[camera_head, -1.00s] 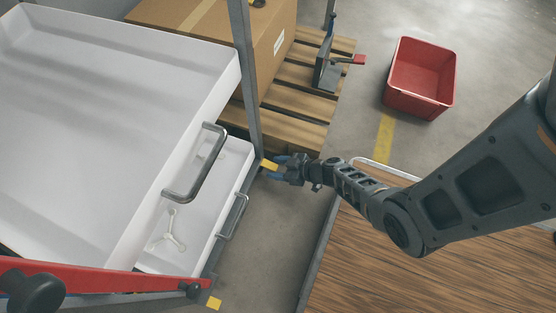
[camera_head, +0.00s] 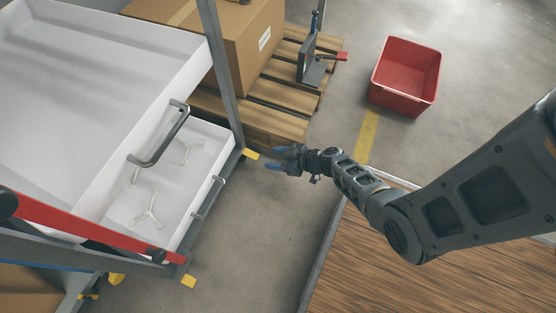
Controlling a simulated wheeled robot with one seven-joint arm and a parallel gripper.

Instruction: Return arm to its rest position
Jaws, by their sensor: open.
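My gripper (camera_head: 280,159) is open and empty, with blue fingertips pointing left. It hangs over the bare floor, to the right of the lower white drawer (camera_head: 205,150) and apart from it. My dark grey arm reaches in from the right edge over a wooden surface. The lower drawer stands partly out and holds pale three-armed pieces (camera_head: 150,210). The upper white drawer (camera_head: 90,100) stands out above it and hides part of it. A dark handle (camera_head: 160,145) is on the upper drawer's front.
A metal rack post (camera_head: 222,70) stands between the drawers and a wooden pallet (camera_head: 275,105) with a cardboard box (camera_head: 240,45). A red bin (camera_head: 405,78) stands on the floor behind. A wood-topped surface (camera_head: 400,260) lies below my arm. The floor between is clear.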

